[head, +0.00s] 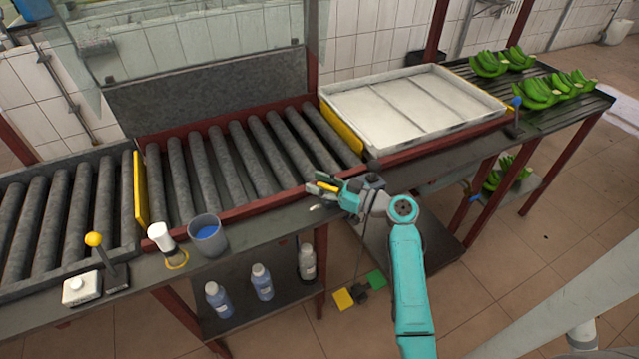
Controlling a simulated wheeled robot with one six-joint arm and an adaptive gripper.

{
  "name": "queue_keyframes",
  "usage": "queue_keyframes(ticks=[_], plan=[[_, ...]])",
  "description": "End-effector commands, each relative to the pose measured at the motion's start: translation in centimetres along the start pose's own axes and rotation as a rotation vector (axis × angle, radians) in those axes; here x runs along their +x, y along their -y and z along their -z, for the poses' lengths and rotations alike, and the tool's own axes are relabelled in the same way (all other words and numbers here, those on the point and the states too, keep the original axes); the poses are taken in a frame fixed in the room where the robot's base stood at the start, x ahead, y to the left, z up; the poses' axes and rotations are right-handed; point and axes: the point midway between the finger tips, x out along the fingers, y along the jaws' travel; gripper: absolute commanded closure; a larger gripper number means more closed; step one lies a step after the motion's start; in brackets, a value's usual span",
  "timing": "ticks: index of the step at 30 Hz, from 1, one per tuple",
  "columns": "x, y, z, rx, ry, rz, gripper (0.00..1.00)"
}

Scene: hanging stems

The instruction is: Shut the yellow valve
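A short yellow bar (328,187), which looks like the yellow valve's handle, shows at the table's front edge, just right of the middle of the head view. My gripper (321,186) is right at it, with its dark fingertips pointing left around or beside the bar. I cannot tell whether the fingers press on it. The valve's body is mostly hidden behind my gripper and wrist. A small dark grey block shows just behind the wrist, and I cannot tell if it belongs to the valve.
A yellow-knobbed lever (94,240), a white button box (81,289), a white-topped tool (162,239) and a grey cup (208,234) line the front edge to the left. Rollers and a white tray (410,103) lie behind. A blue-knobbed lever (516,102) and bananas (540,92) are at right.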

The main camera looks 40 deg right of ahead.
Motion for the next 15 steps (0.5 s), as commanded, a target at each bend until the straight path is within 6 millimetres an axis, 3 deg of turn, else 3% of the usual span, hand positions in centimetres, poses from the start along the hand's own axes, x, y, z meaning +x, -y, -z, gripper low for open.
queue_keyframes(ticks=[8, 15], plan=[[-1.3, -0.1, 0.0, 0.000, 0.000, -0.003, 0.58], [-5.9, -0.1, -0.1, 0.001, 0.000, -0.005, 0.58]])
